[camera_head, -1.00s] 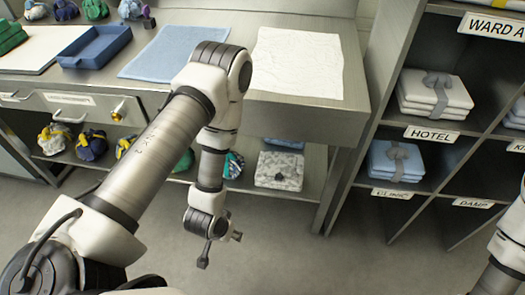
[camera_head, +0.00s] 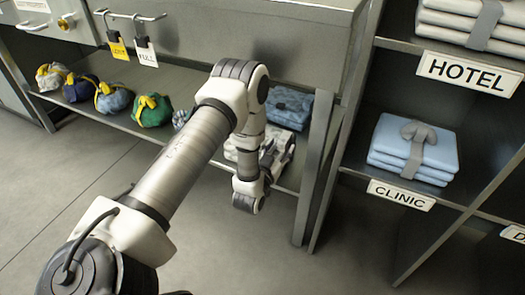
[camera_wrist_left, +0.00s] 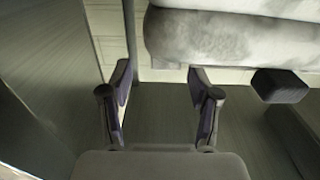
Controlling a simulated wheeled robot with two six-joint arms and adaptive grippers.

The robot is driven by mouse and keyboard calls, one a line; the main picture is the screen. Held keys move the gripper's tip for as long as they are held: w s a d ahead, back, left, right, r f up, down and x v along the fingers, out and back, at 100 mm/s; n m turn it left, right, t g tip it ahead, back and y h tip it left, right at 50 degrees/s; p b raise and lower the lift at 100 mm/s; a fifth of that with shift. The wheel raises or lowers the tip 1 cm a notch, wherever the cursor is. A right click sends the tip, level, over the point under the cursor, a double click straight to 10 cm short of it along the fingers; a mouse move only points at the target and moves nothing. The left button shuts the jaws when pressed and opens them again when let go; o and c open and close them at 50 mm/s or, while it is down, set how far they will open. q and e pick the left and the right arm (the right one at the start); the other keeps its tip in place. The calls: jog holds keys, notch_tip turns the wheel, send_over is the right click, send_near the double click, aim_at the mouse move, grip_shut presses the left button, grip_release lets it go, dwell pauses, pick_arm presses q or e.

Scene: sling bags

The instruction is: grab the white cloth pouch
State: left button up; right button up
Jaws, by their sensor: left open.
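A whitish cloth pouch (camera_head: 52,77) with a yellow tie sits at the far left of a row of pouches on the lower shelf in the head view. My left gripper (camera_head: 272,150) is well to its right, by the grey-white folded stack (camera_head: 232,150) on the same shelf. My own wrist partly hides that stack. In the left wrist view my left gripper (camera_wrist_left: 160,76) is open with nothing between its fingers. A mottled grey-white soft bundle (camera_wrist_left: 225,38) is ahead of it, above in that picture. My right gripper is out of view.
Dark blue (camera_head: 80,88), grey-blue (camera_head: 113,97) and green (camera_head: 151,110) pouches share the shelf (camera_head: 95,113). A blue folded stack (camera_head: 290,105) lies behind my gripper. Cubbies with a CLINIC stack (camera_head: 415,150) stand right. Padlocks with tags hang above. The floor in front is clear.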

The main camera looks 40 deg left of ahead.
pick_arm(q)
jog(key=b+x, duration=0.1)
jog(key=x, duration=0.1)
jog(key=f+x, duration=0.1)
jog(key=x, duration=0.1)
jog(key=shift+a+b, duration=0.25)
jog(key=shift+b, duration=0.15)
jog(key=shift+r, duration=0.2)
grip_shut()
